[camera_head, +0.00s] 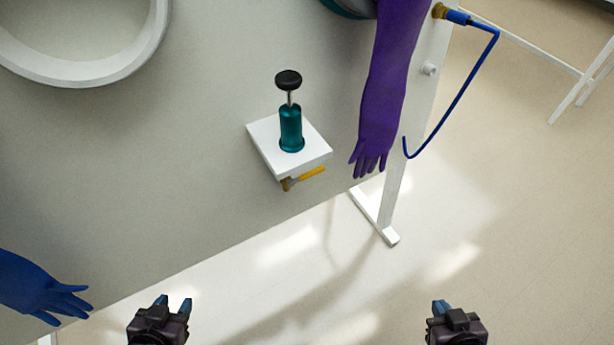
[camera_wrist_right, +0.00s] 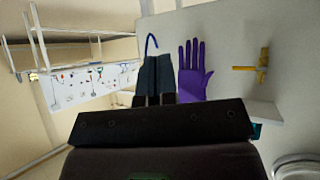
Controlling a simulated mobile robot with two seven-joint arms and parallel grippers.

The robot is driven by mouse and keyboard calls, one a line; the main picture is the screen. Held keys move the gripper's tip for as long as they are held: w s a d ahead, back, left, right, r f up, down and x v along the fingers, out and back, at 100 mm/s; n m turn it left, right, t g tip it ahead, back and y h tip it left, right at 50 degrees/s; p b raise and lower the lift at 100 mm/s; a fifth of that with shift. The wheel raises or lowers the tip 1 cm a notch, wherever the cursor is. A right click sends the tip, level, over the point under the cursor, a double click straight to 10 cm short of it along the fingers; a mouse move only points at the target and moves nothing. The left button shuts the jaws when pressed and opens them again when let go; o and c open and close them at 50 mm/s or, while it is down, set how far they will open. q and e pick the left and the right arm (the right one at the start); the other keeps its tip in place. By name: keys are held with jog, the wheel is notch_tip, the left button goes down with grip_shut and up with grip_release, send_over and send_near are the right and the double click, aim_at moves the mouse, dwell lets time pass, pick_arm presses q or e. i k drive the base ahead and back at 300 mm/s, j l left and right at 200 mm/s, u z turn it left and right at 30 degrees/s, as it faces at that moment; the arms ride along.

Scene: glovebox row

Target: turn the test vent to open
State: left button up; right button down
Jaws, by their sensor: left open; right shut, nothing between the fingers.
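A small valve with a yellow lever (camera_head: 306,178), which looks like the test vent, sits under the front edge of a white block (camera_head: 262,137) on the grey panel. In the head view its lever points right and slightly up. It also shows in the right wrist view (camera_wrist_right: 250,68), at the right. My left gripper (camera_head: 173,303) is open and empty, below and left of the valve. My right gripper (camera_head: 441,306) is shut and empty, below and right of it. Its closed fingers also show in the right wrist view (camera_wrist_right: 156,78). Both grippers are well apart from the valve.
A teal cylinder with a black knob (camera_head: 291,128) stands on the block. A purple glove (camera_head: 385,95) hangs close to the right of it. A blue glove (camera_head: 40,290) is at lower left. A blue hose (camera_head: 462,95) hangs beside the white frame leg (camera_head: 392,205). Floor near the grippers is clear.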

aim_at(290, 182)
jog(key=u, duration=0.6)
jog(key=l+u, duration=0.15)
jog(key=u, duration=0.25)
jog(key=l+u, duration=0.2)
jog(key=u, duration=0.15)
jog(key=l+u, duration=0.15)
jog(key=u, duration=0.25)
jog(key=k+l+u, duration=0.15)
jog(key=l+u, duration=0.15)
jog(key=k+l+u, duration=0.2)
jog(key=l+u, duration=0.15)
jog(key=k+l+u, duration=0.3)
jog(key=k+l, duration=0.45)
jog(key=l, duration=0.2)
jog(key=k+l, duration=0.2)
jog(key=l, duration=0.15)
jog(key=i+l, duration=0.15)
jog(key=l+u, duration=0.05)
jog(key=l, duration=0.05)
